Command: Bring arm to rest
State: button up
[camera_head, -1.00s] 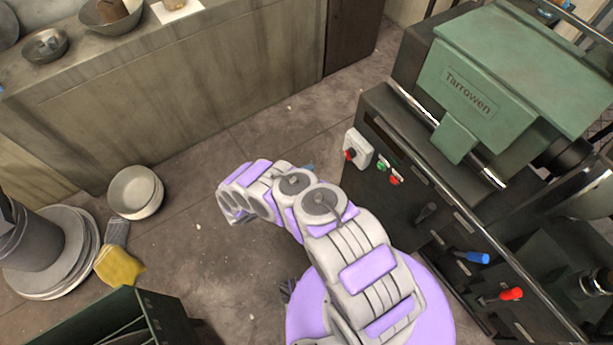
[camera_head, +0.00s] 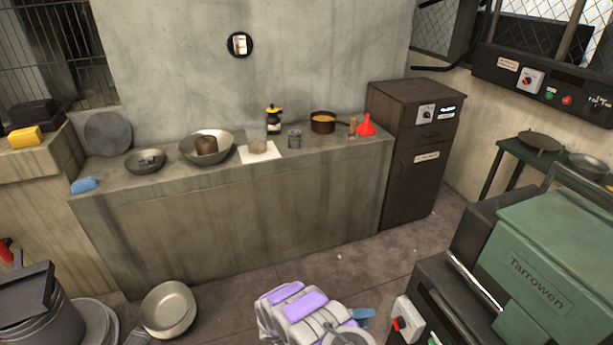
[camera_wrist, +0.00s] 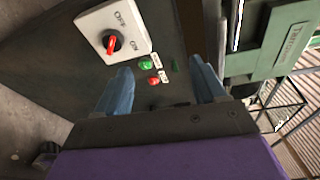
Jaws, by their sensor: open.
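My arm shows at the bottom centre of the head view, its white and purple links low above the floor beside the green machine (camera_head: 535,260). Only a blue part of my gripper peeks out past the arm in the head view. In the wrist view my gripper (camera_wrist: 165,88) has its two blue fingers wide apart with nothing between them. Beyond the fingers is the machine's dark panel with a white plate and red rotary switch (camera_wrist: 112,42), a green button (camera_wrist: 146,64) and a red button (camera_wrist: 153,81). I cannot tell the exact gap to the panel.
A long concrete counter (camera_head: 240,235) with bowls and pots runs along the back wall. A dark cabinet (camera_head: 405,190) stands at its right end. A pale bowl (camera_head: 168,310) is on the floor at lower left. Floor between counter and machine is clear.

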jog(key=s+d+r+m+g+y, duration=0.1)
jog(key=s+d+r+m+g, duration=0.15)
jog(key=r+m, duration=0.4)
jog(key=s+d+r+m+g+y, duration=0.1)
jog(key=d+r+m+g, duration=0.25)
jog(key=r, duration=0.55)
jog(key=s+d+r+m+g+y, duration=0.2)
jog(key=s+r+m+y, duration=0.2)
jog(key=s+r+m, duration=0.75)
jog(key=s+a+r+m+t+y, duration=0.1)
jog(key=s+a+r+m+y, duration=0.2)
jog(key=s, duration=0.4)
jog(key=s+a+r+m+t+y, duration=0.1)
jog(key=s+a+r+m+y, duration=0.3)
jog(key=s+m, duration=0.3)
jog(key=s+a+r+m+t+y, duration=0.1)
jog(key=s+a+r+m+y, duration=0.2)
jog(key=s, duration=0.4)
jog(key=shift+s+a+r+m+t+y, duration=0.15)
jog(key=shift+s+a+m+t+y, duration=0.2)
jog(key=shift+a+m, duration=0.6)
jog(key=shift+c, duration=0.5)
